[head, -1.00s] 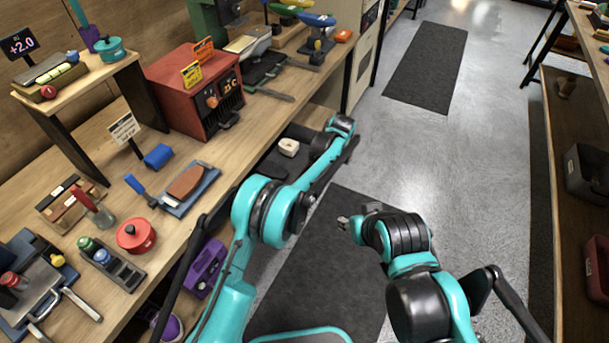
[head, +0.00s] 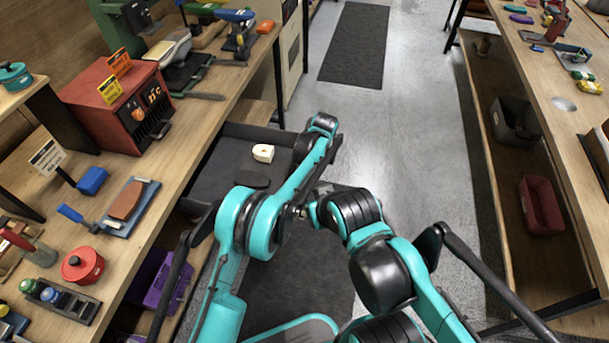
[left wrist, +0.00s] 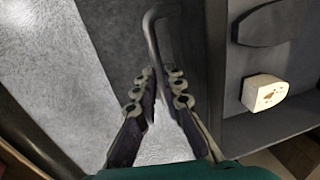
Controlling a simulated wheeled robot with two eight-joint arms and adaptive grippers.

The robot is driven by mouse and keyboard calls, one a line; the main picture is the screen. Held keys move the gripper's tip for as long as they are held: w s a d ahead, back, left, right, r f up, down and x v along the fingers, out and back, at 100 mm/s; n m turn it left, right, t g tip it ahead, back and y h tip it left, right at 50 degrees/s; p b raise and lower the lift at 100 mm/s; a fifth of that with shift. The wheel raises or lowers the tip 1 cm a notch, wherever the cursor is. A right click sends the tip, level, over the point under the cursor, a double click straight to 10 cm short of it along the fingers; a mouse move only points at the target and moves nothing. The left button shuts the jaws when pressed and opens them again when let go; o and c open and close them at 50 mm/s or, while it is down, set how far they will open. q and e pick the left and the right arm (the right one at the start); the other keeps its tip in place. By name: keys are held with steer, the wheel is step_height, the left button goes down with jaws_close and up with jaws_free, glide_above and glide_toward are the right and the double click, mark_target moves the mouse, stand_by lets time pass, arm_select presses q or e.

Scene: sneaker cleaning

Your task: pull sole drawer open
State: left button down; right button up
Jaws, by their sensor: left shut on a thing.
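The sole drawer (head: 222,166), dark grey, stands pulled out from under the left bench. It holds a white block (head: 263,153) and a flat dark sole-shaped piece (head: 252,180); the white block also shows in the left wrist view (left wrist: 265,92). In the left wrist view, my left gripper (left wrist: 160,80) has its fingers around the drawer's dark bar handle (left wrist: 152,28), outside the drawer front. In the head view my left arm hides this gripper and handle. My right gripper (head: 304,212) is apart from the drawer, beside my left arm; its fingers are too small to read.
A red heater box (head: 120,108) and a blue board with a brown sole (head: 125,203) stand on the left bench. A purple bin (head: 165,283) is under it. The floor aisle (head: 400,130) is clear. A shelved bench (head: 520,60) runs along the right.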

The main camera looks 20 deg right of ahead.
arm_select(q)
steer(key=c, duration=1.9)
jaws_free()
steer(key=r, duration=0.4)
steer(key=d+r, duration=0.1)
steer(key=r, duration=0.3)
steer(key=s+r, duration=0.1)
steer(key=r, duration=0.2)
steer(key=shift+s+d+r, duration=0.1)
steer(key=shift+d+r, duration=0.3)
